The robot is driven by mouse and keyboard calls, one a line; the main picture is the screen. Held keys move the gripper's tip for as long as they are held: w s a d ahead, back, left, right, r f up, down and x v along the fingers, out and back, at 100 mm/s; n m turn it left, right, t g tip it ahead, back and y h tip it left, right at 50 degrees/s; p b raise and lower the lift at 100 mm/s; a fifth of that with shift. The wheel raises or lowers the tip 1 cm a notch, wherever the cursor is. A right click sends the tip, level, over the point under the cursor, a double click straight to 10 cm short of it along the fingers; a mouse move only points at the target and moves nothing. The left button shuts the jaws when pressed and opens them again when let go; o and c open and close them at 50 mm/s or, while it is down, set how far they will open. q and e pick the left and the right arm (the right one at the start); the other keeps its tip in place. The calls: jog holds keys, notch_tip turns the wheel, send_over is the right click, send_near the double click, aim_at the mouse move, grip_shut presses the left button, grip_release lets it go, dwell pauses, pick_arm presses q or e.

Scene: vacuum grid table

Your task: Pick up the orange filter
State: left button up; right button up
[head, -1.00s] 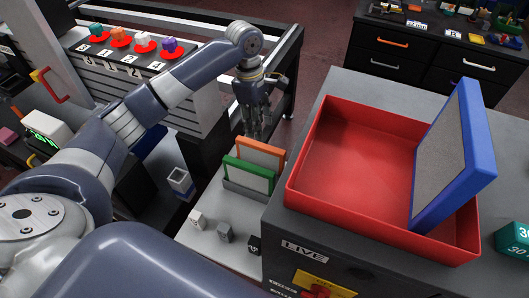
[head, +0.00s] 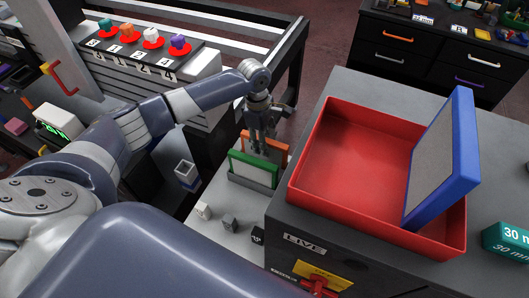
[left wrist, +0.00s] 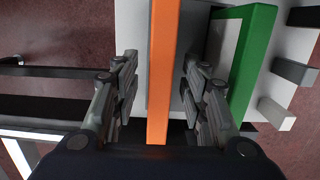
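The orange filter (head: 280,149) stands upright behind a green filter on a light surface left of the grey cabinet. In the left wrist view the orange filter (left wrist: 162,70) shows edge-on as a long orange bar. My left gripper (head: 258,150) is down at the orange filter and hides part of it. In the left wrist view my left gripper (left wrist: 160,72) is open, with its fingers on both sides of the orange bar and gaps showing between. My right gripper is not in view.
The green filter (head: 252,172) stands close beside, and one finger is near it. Small blocks (head: 229,222) lie in front. A red tray (head: 340,160) with a blue-framed filter (head: 443,160) leaning in it sits on the cabinet to the right.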

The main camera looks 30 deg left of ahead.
pick_arm(q)
grip_shut()
jog(key=shift+r, duration=0.15)
